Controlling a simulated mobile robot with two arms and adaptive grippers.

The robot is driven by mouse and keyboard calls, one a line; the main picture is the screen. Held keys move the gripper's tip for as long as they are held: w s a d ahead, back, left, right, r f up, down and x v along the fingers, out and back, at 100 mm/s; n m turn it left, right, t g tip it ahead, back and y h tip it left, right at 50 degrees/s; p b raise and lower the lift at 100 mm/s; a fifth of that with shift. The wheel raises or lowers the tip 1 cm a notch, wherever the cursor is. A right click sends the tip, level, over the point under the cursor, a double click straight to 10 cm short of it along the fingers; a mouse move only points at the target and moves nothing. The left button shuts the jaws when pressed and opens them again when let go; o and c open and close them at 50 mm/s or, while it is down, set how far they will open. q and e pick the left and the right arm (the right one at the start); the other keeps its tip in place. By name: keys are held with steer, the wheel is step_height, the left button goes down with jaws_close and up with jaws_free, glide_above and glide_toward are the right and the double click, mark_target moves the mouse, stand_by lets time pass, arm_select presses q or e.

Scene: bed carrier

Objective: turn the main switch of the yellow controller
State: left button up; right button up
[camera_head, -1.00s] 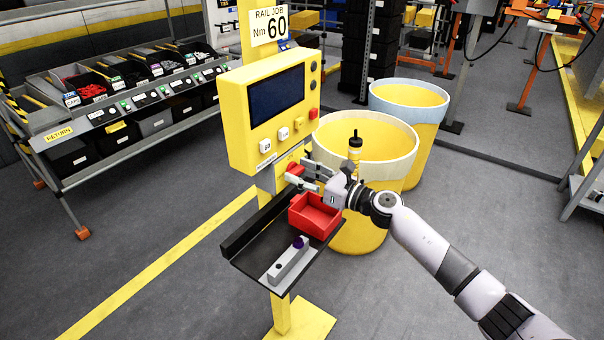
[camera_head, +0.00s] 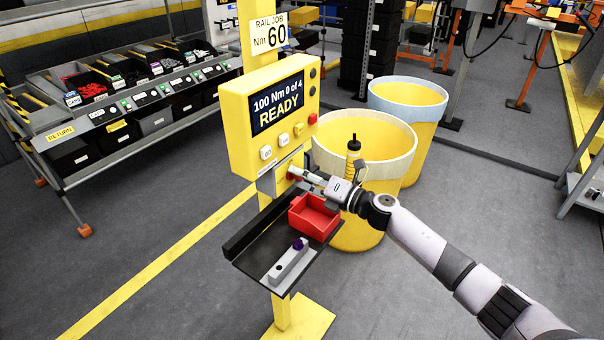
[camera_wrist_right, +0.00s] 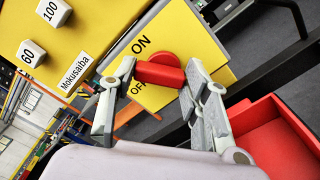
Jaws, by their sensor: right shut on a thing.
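The yellow controller (camera_head: 238,128) stands on a yellow post. Its screen (camera_head: 277,103) is lit and reads "100 Nm 0 of 4 READY". Below the main box is a small yellow panel with ON and OFF marks (camera_wrist_right: 140,44). My right gripper (camera_wrist_right: 158,80) is shut on the switch handle, one finger on each end. In the head view my right gripper (camera_head: 300,176) largely hides the switch. My left gripper is not in view.
A red bin (camera_head: 314,218) and a grey block (camera_head: 287,262) sit on the dark shelf (camera_head: 250,240) below the controller. Two large yellow barrels are behind. A parts rack stands at left.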

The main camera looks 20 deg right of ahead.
steer(key=shift+d+m+p, duration=0.1)
steer(key=shift+m+p, duration=1.05)
steer(key=shift+m, duration=2.05)
steer(key=o, duration=1.2)
steer(key=shift+c, duration=0.2)
steer(key=v, duration=1.2)
